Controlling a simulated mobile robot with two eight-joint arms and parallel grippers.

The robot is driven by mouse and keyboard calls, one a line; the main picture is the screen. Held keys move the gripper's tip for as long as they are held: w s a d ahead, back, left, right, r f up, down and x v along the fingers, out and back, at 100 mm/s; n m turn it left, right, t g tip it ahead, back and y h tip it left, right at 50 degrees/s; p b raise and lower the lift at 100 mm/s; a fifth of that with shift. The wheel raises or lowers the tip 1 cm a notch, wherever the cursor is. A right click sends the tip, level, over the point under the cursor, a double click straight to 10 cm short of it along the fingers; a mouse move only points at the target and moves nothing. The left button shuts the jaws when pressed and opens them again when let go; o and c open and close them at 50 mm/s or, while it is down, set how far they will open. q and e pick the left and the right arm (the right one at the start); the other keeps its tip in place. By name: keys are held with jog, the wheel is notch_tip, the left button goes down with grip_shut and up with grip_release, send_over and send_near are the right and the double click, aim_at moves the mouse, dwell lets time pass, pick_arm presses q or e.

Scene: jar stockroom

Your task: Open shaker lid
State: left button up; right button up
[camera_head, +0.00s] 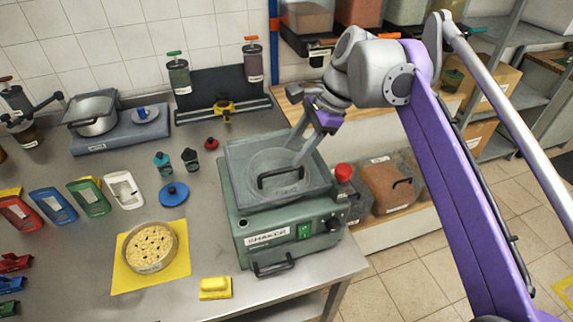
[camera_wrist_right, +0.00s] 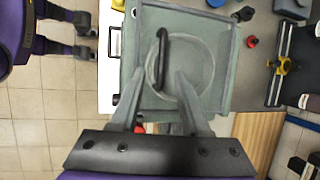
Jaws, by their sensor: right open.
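The shaker (camera_head: 262,222) is a green-grey box machine with a labelled front and a green switch. Its see-through lid (camera_head: 240,160) lies over the top, seemingly closed, with a round ring visible beneath. A black bar handle (camera_head: 281,178) is on the lid; it also shows in the right wrist view (camera_wrist_right: 162,60). My right gripper (camera_head: 298,152) is open above the lid, behind the handle and apart from it. In the right wrist view its fingers (camera_wrist_right: 156,76) point toward the handle, with nothing between them. My left gripper (camera_wrist_right: 88,33) shows at that view's upper left, fingers apart and empty.
A red knob (camera_head: 343,172) stands at the shaker's right. A bowl (camera_head: 150,247) on a yellow mat, a blue lid (camera_head: 173,194) and small bottles (camera_head: 162,163) lie to its left. A yellow block (camera_head: 215,288) is at the front edge. Bins (camera_head: 388,183) stand on a lower shelf at right.

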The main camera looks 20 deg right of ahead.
aim_at(282, 170)
jog(key=shift+x, duration=2.7)
jog(key=shift+w, duration=0.15)
grip_shut()
